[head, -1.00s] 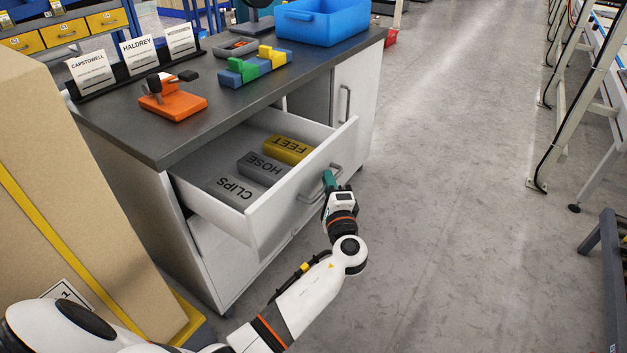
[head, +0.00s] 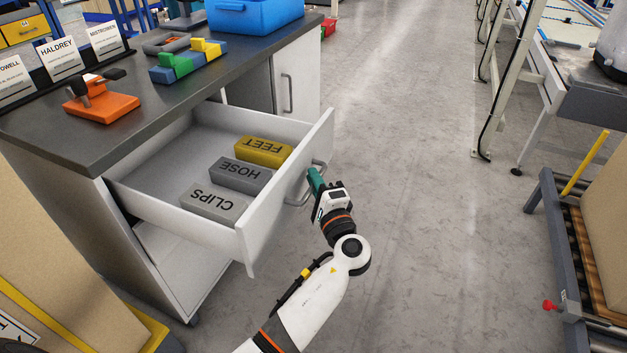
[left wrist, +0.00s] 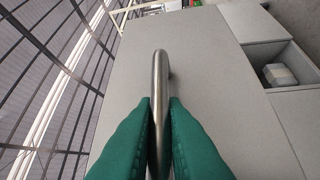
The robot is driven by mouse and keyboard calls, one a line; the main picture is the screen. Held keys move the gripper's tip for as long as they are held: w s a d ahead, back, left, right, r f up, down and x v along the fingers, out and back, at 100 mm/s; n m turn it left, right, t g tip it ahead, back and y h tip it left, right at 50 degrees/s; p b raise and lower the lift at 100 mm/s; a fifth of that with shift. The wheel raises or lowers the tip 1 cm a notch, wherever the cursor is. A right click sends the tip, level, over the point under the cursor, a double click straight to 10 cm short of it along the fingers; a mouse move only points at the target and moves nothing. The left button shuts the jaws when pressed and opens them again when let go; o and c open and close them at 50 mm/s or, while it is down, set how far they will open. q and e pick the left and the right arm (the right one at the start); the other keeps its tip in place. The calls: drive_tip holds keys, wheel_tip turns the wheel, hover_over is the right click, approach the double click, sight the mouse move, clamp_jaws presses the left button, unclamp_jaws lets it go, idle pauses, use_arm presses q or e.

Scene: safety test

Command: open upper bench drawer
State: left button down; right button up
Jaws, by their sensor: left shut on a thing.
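The upper bench drawer (head: 285,205) is white and stands pulled out from the bench in the head view. Inside lie a yellow block marked FEET (head: 263,151), a grey block marked HOSE (head: 240,175) and a grey block marked CLIPS (head: 213,203). My left gripper (head: 314,180) is at the drawer's front, shut on the metal bar handle (head: 292,198). In the left wrist view the handle (left wrist: 160,75) runs between the two green fingers (left wrist: 160,135), against the drawer front. My right gripper is not in view.
The dark bench top (head: 150,85) holds an orange fixture (head: 101,107), colored blocks (head: 187,62), a blue bin (head: 255,17) and name cards. A cardboard box (head: 60,270) stands at left. A roller conveyor (head: 570,255) is at right. Open floor (head: 420,200) lies between.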

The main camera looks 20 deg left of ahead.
use_arm(q)
drive_tip(key=c, duration=1.8)
unclamp_jaws()
drive_tip(key=shift+o, duration=0.2)
drive_tip(key=shift+s, duration=0.1)
drive_tip(key=v, duration=1.2)
drive_tip(key=shift+p, duration=0.3)
